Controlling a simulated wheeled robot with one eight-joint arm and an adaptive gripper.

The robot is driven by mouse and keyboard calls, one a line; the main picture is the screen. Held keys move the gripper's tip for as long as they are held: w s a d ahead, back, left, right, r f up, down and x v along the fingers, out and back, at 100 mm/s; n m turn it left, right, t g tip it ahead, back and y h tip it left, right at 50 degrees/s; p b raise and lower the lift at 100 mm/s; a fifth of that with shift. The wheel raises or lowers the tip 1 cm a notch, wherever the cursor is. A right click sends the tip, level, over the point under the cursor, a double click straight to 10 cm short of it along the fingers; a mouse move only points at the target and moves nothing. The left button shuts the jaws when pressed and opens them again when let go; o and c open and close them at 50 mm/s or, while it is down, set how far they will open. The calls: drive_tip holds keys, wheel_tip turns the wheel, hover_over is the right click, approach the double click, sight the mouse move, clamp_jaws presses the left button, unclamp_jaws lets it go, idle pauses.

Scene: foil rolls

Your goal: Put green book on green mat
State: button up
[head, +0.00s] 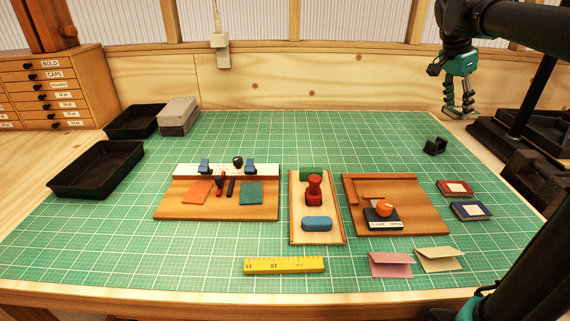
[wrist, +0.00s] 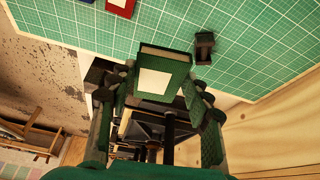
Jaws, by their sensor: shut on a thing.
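The green book (wrist: 178,67), with a pale label on its cover, is between the fingers of my gripper (wrist: 155,98) in the wrist view. My gripper is shut on it. In the head view my gripper (head: 459,112) is raised at the back right, by the mat's far right corner; I cannot make out the book there. The green mat (head: 120,240) is a large gridded sheet covering most of the table. It also shows in the wrist view (wrist: 260,40), beyond the book. The book appears held in the air, apart from the mat.
A small black block (head: 435,146) stands on the mat near my gripper. A red book (head: 455,188) and a blue book (head: 471,211) lie at the right. Wooden boards with tools fill the middle. Black trays (head: 97,170) stand at the left. The mat's back middle is clear.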

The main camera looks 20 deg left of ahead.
sight(436, 172)
drive_tip(key=shift+s+r+m, duration=0.4)
drive_tip(key=shift+r+m, duration=0.1)
drive_tip(key=shift+m, duration=0.1)
drive_tip(key=shift+s+a+h, duration=0.2)
drive_tip(key=shift+a+h, duration=0.1)
wheel_tip(436, 172, down, 20)
drive_tip(key=shift+r, duration=0.1)
drive_tip(key=o, duration=1.2)
drive_tip(key=shift+f, duration=0.2)
drive_tip(key=shift+c, duration=0.2)
